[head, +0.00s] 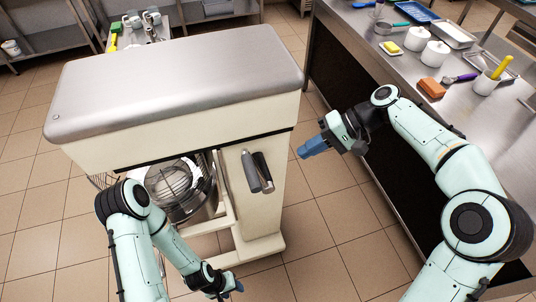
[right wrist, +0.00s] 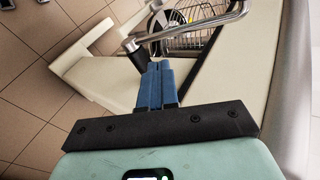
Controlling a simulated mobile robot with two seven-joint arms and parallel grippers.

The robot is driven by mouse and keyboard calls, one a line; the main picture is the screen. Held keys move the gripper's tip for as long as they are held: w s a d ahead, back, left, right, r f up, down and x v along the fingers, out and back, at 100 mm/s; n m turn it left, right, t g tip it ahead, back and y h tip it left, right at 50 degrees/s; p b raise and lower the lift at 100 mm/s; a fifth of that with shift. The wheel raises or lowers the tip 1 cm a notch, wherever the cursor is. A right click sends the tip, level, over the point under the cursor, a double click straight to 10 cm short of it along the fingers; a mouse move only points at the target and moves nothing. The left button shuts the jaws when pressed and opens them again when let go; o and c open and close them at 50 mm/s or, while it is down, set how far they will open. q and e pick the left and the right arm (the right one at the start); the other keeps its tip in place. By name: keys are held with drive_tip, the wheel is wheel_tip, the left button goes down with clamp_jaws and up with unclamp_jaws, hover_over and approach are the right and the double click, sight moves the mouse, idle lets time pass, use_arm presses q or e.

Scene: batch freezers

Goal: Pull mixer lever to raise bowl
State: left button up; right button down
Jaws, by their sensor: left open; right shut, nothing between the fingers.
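The large cream mixer (head: 180,90) with a grey metal top stands in the middle left of the head view. In the right wrist view the lever (right wrist: 190,34) crosses just beyond my fingertips. The metal bowl (head: 183,190) with a wire guard sits under the mixer head, partly hidden by my left arm. My right gripper (head: 306,151) is shut and empty, right of the lever; its blue fingers show in the right wrist view (right wrist: 157,68). My left gripper (head: 234,288) is open, low in front of the mixer.
A steel counter (head: 460,70) runs along the right, with white canisters (head: 434,53), an orange block (head: 432,88) and trays on it. A small table with mugs (head: 152,17) stands behind the mixer. Tiled floor (head: 325,235) is clear between mixer and counter.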

use_arm(q)
drive_tip(key=shift+w+r, duration=0.4)
drive_tip(key=shift+r, duration=0.1)
use_arm(e)
drive_tip(key=s+d+r+n+g, duration=0.1)
drive_tip(key=s+r+n, duration=0.2)
drive_tip(key=r, duration=1.1)
drive_tip(key=shift+s+r+g, duration=0.3)
drive_tip(key=shift+s+r, duration=0.05)
drive_tip(key=shift+s, duration=0.75)
use_arm(q)
drive_tip(key=s+f+b, duration=0.2)
drive_tip(key=f, duration=0.1)
drive_tip(key=shift+s+f, duration=0.1)
drive_tip(key=shift+s, duration=0.2)
use_arm(e)
drive_tip(key=x, duration=1.4)
drive_tip(key=shift+r, duration=0.2)
use_arm(q)
drive_tip(key=shift+a, duration=0.1)
use_arm(e)
drive_tip(key=shift+a, duration=0.1)
